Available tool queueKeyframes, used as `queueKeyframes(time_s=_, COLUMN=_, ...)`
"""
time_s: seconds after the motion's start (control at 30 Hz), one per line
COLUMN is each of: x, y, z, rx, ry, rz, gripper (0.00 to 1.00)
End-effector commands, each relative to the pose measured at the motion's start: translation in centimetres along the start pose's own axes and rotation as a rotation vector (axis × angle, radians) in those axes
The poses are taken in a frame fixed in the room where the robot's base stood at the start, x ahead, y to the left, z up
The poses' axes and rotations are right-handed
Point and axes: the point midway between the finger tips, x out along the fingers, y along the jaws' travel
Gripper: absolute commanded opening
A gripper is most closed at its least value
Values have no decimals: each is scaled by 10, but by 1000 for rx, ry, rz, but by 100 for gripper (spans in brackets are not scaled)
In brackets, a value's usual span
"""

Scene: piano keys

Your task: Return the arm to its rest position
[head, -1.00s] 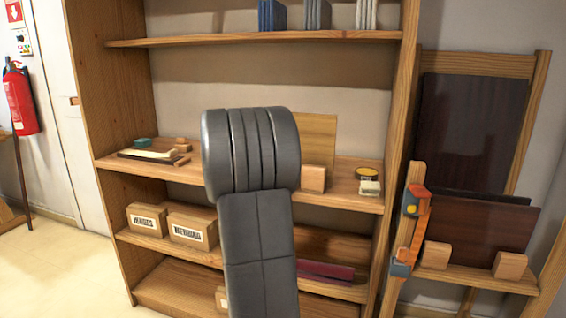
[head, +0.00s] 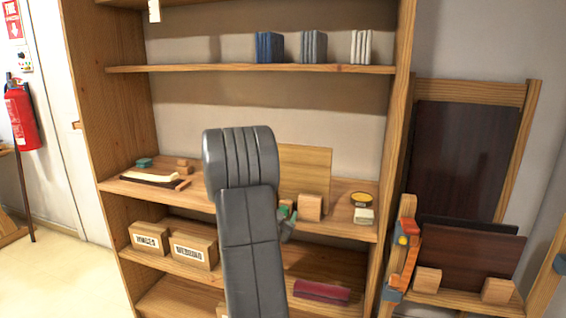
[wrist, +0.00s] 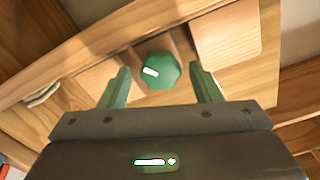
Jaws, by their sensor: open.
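My arm (head: 250,240) stands upright in front of the wooden shelf unit in the head view and hides part of it. A small part of my gripper (head: 288,226) shows just right of the arm, near the middle shelf. In the wrist view my gripper (wrist: 160,72) has its two green fingers spread apart. A round green knob-like piece (wrist: 158,71) with a white mark lies in line with the gap between the fingers, by the wood. I see no contact between it and the fingers; its depth is hard to judge.
Labelled boxes (head: 193,249) sit below. An orange clamp (head: 405,262) is at right. The floor at left is clear.

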Motion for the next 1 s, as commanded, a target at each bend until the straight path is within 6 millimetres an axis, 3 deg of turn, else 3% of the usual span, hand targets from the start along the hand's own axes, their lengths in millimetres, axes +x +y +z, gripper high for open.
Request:
queueKeyframes(time_s=0.3, x=-1, y=-1, z=0, rx=-112, ry=-4, rz=0, gripper=58)
queueKeyframes(time_s=0.77, x=-1, y=0, z=1, rx=-126, ry=-4, rz=0, gripper=58)
queueKeyframes(time_s=1.0, x=-5, y=5, z=-13, rx=-153, ry=-15, rz=-9, gripper=58)
